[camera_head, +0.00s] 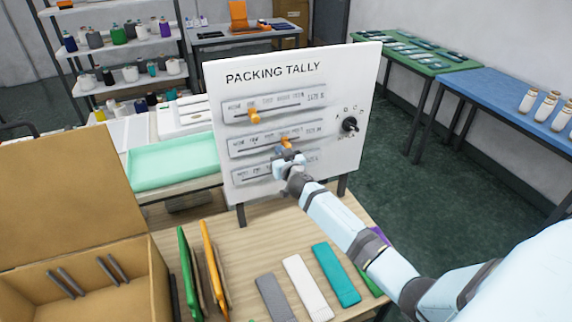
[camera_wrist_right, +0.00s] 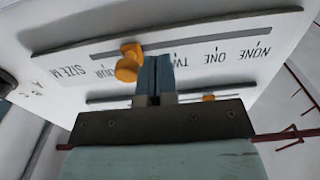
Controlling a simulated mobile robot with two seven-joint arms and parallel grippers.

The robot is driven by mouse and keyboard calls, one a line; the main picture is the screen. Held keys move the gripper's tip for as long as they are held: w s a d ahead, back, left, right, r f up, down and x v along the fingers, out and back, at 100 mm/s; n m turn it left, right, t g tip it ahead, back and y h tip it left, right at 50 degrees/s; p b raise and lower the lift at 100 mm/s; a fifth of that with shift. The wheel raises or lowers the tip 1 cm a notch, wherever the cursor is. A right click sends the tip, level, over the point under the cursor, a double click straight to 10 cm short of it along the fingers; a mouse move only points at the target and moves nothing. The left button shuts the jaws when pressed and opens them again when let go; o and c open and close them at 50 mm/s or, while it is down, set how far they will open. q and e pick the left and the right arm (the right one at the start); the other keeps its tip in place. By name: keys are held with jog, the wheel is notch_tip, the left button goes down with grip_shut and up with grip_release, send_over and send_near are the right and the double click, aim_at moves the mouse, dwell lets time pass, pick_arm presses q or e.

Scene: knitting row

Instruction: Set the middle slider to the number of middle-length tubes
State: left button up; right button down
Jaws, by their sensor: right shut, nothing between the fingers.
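The white tally board (camera_head: 350,80) carries three slots. The middle slider's orange knob (camera_head: 286,142) sits right of its slot's middle. In the wrist view, upside down, this orange knob (camera_wrist_right: 128,63) is on the "SIZE M" scale near the far-from-NONE end, around the FOUR label. The upper slider's knob (camera_head: 254,117) is further left; the lower knob is hidden behind my gripper. My right gripper (camera_head: 288,158) is shut and empty at the board; its fingertips (camera_wrist_right: 154,62) show just beside the middle knob, on the NONE side. I cannot tell whether they touch. My left gripper is not in view.
An open cardboard box (camera_head: 150,285) at front left shows several dark rods. Green and orange upright folders (camera_head: 210,262) and grey, white and teal flat pieces (camera_head: 337,275) are on the wooden table. A black dial (camera_head: 349,124) is on the board's right. White bottles (camera_head: 546,107) stand on the blue table.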

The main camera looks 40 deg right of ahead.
jog(key=shift+x, duration=0.8)
jog(key=shift+w, duration=0.1)
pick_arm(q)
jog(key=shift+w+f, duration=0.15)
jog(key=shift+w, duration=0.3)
